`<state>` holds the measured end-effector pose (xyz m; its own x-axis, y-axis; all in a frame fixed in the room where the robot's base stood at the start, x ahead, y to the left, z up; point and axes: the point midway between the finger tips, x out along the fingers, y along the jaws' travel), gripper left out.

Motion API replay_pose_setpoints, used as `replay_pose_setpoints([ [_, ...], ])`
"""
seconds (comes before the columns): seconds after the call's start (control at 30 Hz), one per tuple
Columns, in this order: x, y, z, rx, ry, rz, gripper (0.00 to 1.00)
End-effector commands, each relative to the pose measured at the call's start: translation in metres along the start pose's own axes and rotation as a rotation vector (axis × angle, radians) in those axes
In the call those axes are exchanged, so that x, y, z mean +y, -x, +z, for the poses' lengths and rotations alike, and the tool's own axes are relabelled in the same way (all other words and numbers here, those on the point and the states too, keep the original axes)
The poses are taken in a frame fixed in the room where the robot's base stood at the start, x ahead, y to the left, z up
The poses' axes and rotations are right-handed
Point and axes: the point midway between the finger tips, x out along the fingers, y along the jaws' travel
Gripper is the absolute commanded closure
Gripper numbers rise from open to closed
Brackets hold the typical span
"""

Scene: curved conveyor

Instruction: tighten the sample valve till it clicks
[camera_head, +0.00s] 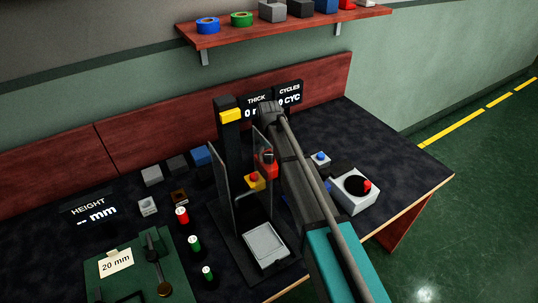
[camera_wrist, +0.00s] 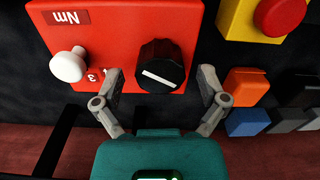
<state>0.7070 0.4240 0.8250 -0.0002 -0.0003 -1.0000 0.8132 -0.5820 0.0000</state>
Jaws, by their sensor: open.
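A red box (camera_wrist: 110,40) fills the upper left of the wrist view, with "Nm" printed upside down on it. A black round knob with a white pointer line (camera_wrist: 160,66) is on it and looks like the sample valve. A white knob (camera_wrist: 68,64) is to its left. My gripper (camera_wrist: 161,76) is open, with a fingertip on either side of the black knob and a visible gap at each side. Whether the tips are at the knob's depth is unclear. In the head view the red box (camera_head: 266,164) is partly behind my arm, and my gripper cannot be made out.
A yellow box with a red button (camera_wrist: 262,18) is at the upper right of the wrist view. Orange (camera_wrist: 250,84) and blue (camera_wrist: 246,122) blocks lie beyond the right finger. In the head view, a white box with a dark round opening (camera_head: 350,205) stands right of my arm.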

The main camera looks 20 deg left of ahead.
Motion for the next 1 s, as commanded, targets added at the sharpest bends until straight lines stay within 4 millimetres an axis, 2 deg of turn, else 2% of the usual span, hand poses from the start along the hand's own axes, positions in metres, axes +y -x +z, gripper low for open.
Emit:
replay_pose_setpoints([
  [0.03, 0.0, 0.01, 0.0, 0.0, -0.001, 0.0, 0.08],
  [1.0, 0.0, 0.091, 0.0, 0.0, -0.003, 0.0, 0.08],
])
